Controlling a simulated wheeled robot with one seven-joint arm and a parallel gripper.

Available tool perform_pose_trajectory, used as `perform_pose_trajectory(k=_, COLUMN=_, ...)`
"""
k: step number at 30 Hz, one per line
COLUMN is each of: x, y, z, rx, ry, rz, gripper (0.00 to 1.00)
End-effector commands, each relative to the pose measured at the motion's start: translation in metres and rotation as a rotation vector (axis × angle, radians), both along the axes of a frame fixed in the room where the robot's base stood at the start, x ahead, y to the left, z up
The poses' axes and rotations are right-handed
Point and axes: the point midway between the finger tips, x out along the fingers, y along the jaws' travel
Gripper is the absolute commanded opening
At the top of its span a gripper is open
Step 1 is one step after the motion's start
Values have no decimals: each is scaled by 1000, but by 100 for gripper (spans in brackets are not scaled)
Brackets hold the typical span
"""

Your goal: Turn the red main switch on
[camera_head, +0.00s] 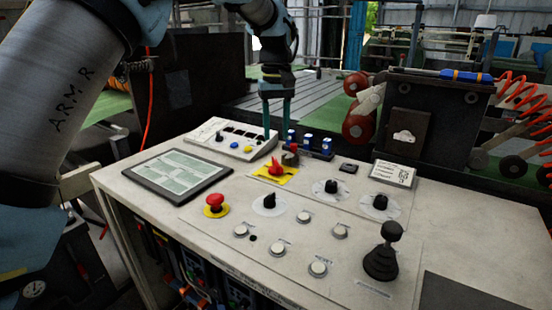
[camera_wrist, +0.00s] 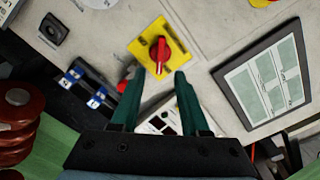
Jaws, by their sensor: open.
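The red main switch (camera_head: 275,168) is a rotary knob on a yellow plate (camera_head: 289,179), set in the pale console top. In the wrist view the red knob (camera_wrist: 158,56) stands in the middle of its yellow plate (camera_wrist: 142,47), just beyond my fingertips. My gripper (camera_head: 276,129) points down over the back of the console, above and behind the switch. In the wrist view my gripper (camera_wrist: 160,74) has its two green fingers spread, with nothing between them. The switch appears apart from the fingers. The plate's markings are too small to read.
A red mushroom button (camera_head: 215,201) and a black knob (camera_head: 269,201) stand nearer the front. Blue-topped parts (camera_head: 308,143) and a small dark-and-red part (camera_head: 290,155) sit close behind the switch. A flat screen (camera_head: 178,174) lies left; a black joystick (camera_head: 383,255) rises at right.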

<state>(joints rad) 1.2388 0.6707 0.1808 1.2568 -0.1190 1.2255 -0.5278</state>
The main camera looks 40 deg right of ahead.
Motion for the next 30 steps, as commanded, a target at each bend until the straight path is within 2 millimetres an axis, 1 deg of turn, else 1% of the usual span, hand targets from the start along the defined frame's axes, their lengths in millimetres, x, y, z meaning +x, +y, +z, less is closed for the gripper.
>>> perform_pose_trajectory(k=3, x=-1, y=1, z=-22, rx=5, ry=2, rz=0, gripper=45)
perform_pose_trajectory(k=9, x=0, y=1, z=-57, rx=4, ry=1, rz=0, gripper=45)
perform_pose_trajectory(k=13, x=0, y=1, z=-74, rx=2, ry=1, rz=-1, gripper=45)
perform_pose_trajectory(k=18, x=0, y=0, z=-84, rx=-1, ry=0, rz=-1, gripper=45)
perform_pose_trajectory(k=26, x=0, y=1, z=-86, rx=-1, ry=0, rz=-1, gripper=45)
perform_pose_trajectory(k=28, x=0, y=1, z=-86, rx=-1, ry=0, rz=-1, gripper=39)
perform_pose_trajectory(k=30, x=0, y=1, z=-86, rx=-1, ry=0, rz=-1, gripper=32)
